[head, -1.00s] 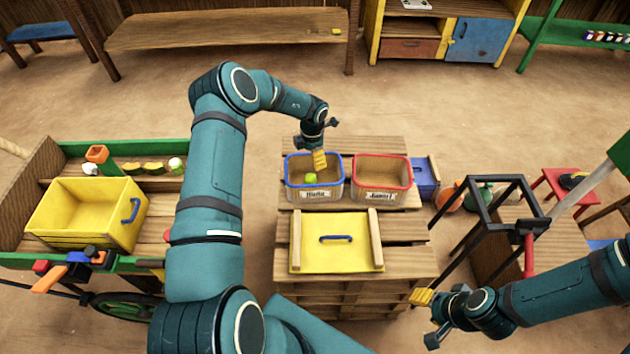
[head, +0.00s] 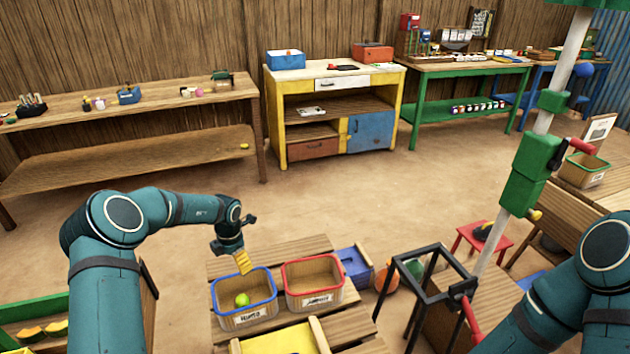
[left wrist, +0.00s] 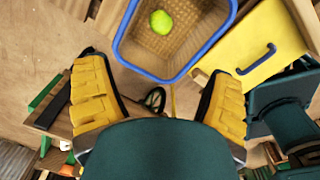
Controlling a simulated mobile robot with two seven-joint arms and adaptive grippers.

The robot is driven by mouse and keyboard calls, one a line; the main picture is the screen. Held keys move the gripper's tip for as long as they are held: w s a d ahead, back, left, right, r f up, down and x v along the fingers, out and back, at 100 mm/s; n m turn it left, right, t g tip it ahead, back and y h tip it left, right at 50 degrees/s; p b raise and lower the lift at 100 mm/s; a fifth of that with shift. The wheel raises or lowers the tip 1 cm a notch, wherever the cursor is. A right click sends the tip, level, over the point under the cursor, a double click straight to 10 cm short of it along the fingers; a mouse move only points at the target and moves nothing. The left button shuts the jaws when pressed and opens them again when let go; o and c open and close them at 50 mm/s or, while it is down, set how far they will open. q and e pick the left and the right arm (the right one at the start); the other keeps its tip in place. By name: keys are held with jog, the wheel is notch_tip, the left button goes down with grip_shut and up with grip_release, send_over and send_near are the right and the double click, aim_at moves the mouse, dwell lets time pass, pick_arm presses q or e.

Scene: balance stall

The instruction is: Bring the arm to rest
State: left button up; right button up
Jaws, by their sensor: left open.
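My left gripper (head: 243,260) is over the back edge of the blue-rimmed bin (head: 246,318), its yellow fingers pointing down. In the left wrist view its two fingers (left wrist: 158,100) are spread wide with nothing between them. A green round fruit (head: 242,299) lies inside the blue-rimmed bin, apart from the fingers; it also shows in the left wrist view (left wrist: 161,21). My right arm (head: 605,262) enters at the lower right; its gripper is outside the picture.
A red-rimmed bin (head: 314,299) stands right of the blue-rimmed one on a slatted wooden stand. A yellow lid (head: 280,342) lies in front. A black frame (head: 412,285) and a pole (head: 545,120) stand to the right. Bare floor (head: 330,205) lies behind.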

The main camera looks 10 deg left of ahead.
pick_arm(q)
jog(key=s+d+f+m+t+y, duration=0.1)
jog(key=s+d+f+m+t, duration=0.2)
jog(key=d+m, duration=0.45)
jog(key=s+d+f+m+t, duration=0.2)
jog(key=s+d+f+m, duration=0.15)
jog(key=d+m, duration=0.45)
jog(key=s+d+m+g+h, duration=0.1)
jog(key=s+d+m+h, duration=0.1)
jog(key=s+d+m, duration=0.4)
jog(key=s+d+m+g+h, duration=0.2)
jog(key=s+d+m, duration=0.3)
jog(key=s, duration=0.9)
jog(key=shift+s+d+r+m+g+h, duration=0.35)
jog(key=shift+m+h, duration=0.25)
jog(key=shift+m, duration=0.25)
